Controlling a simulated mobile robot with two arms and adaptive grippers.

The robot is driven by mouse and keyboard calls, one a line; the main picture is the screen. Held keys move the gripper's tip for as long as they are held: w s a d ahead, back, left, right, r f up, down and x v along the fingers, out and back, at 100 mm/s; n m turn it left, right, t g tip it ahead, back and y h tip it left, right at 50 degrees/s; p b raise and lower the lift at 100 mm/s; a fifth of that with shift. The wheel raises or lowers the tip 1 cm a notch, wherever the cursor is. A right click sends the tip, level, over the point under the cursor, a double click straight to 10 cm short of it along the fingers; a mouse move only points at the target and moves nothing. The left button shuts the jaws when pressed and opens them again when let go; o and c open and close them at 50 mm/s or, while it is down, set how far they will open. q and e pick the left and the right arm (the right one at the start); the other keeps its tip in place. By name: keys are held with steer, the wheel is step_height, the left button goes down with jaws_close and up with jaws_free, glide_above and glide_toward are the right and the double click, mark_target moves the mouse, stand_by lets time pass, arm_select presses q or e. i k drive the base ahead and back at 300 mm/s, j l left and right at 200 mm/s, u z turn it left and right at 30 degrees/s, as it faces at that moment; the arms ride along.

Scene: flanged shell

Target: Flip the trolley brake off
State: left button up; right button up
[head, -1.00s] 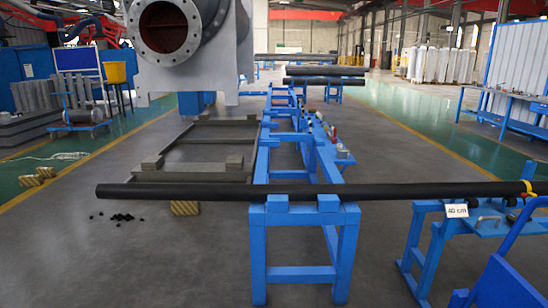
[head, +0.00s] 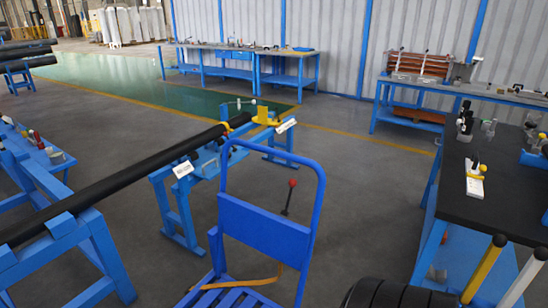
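The blue trolley (head: 262,232) stands at the bottom centre of the head view, with a tall looped handle, a solid back panel and a slatted deck. A thin dark lever with a red knob (head: 292,183) rises beside its back panel on the right; it looks like the brake lever and leans slightly. The lever's lower end is hidden or too small to make out. An orange strap (head: 250,283) lies across the deck. Neither of my grippers is in view.
A long black pipe (head: 120,182) rests on blue stands at left. A dark-topped workbench (head: 500,215) with clamps and tools stands at right. Black rings (head: 395,294) and yellow and white handles (head: 485,268) are at the bottom right. Open floor lies behind the trolley.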

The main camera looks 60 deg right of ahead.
mark_target(292, 183)
steer(key=z, duration=1.95)
